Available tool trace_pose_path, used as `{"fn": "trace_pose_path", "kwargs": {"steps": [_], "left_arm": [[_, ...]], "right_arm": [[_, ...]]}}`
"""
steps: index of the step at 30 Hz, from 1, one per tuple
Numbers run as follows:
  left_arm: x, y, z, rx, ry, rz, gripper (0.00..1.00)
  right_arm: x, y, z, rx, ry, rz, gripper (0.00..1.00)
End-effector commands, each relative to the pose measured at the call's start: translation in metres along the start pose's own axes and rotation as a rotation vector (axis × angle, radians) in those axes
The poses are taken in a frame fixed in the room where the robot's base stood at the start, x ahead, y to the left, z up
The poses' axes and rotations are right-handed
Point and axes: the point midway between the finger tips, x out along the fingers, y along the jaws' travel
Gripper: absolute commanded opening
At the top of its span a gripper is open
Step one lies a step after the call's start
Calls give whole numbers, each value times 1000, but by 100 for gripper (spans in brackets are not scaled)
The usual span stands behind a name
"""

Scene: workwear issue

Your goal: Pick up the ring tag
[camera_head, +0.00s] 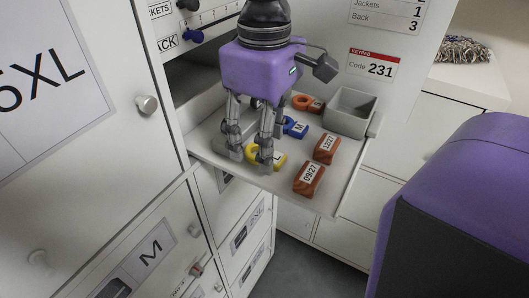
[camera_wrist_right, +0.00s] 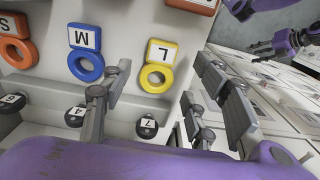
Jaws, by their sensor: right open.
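A yellow ring tag (camera_head: 280,159) marked L lies on the pale tray (camera_head: 325,205); its ring and label show in the wrist view (camera_wrist_right: 158,74). A blue ring tag (camera_head: 296,128) marked M and an orange ring tag (camera_head: 306,103) marked S lie in a row behind it. My right gripper (camera_head: 257,158) is open and low over the tray at the yellow tag. In the wrist view its fingers (camera_wrist_right: 160,85) stand on either side of the yellow tag; contact cannot be told. My left gripper (camera_wrist_right: 283,43) shows small at the wrist view's upper right.
Two brown blocks (camera_head: 309,179) (camera_head: 327,149) with date labels lie right of the tags. A grey open bin (camera_head: 350,113) stands at the tray's back right. White cabinet doors (camera_head: 70,110) are at the left. Numbered dark knobs (camera_wrist_right: 146,126) show in the wrist view.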

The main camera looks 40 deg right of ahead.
Motion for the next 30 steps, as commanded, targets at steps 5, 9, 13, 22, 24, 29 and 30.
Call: {"fn": "trace_pose_path", "kwargs": {"steps": [5,9,13,22,24,29,30], "left_arm": [[3,1,-9,2,18,3,40],[3,1,-10,2,20,3,40],[3,1,-10,2,19,3,40],[3,1,-6,2,12,2,40],[3,1,-4,2,9,2,40],[2,0,-2,1,5,1,40],[2,0,-2,1,6,1,40]], "right_arm": [[18,1,-1,2,0,1,54],[19,1,-1,2,2,1,54],[18,1,-1,1,2,1,49],[18,1,-1,1,2,1,21],[18,1,-1,1,2,1,21],[17,1,-1,1,2,1,21],[16,1,-1,2,3,1,21]]}}
